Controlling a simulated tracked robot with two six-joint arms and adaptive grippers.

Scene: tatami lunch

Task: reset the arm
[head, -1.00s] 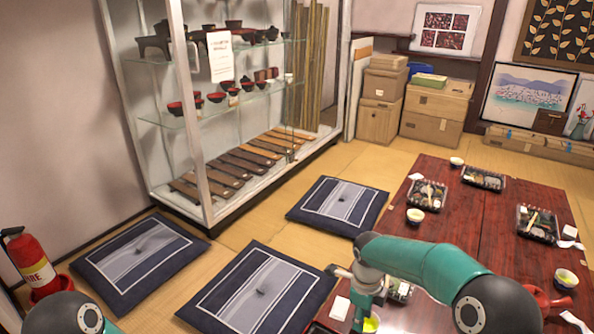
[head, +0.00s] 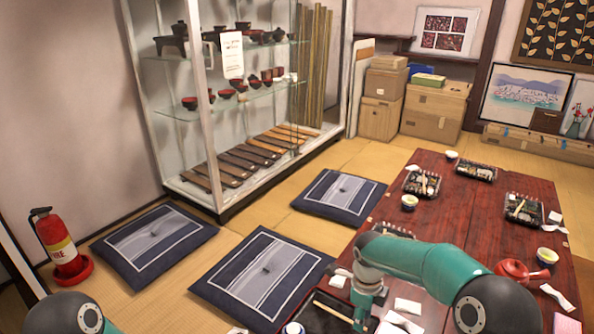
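My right arm, teal with dark joints, comes in from the lower right over the red-brown table (head: 470,230). My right gripper (head: 364,312) points down at the table's near left part, over or in front of a dark tray (head: 330,306). Its fingertips are hard to make out, so I cannot tell whether it is open or shut. I see nothing clearly held in it. Of my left arm only a dark, rounded joint shows at the bottom left; the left gripper is out of view.
The table holds lunch trays (head: 422,183), tea cups (head: 409,202), a red teapot (head: 513,270) and white napkins. Cushions (head: 262,270) lie on the tatami left of the table. A fire extinguisher (head: 60,243) stands at the left, a glass display case (head: 215,110) behind. Cardboard boxes (head: 435,108) stand at the back.

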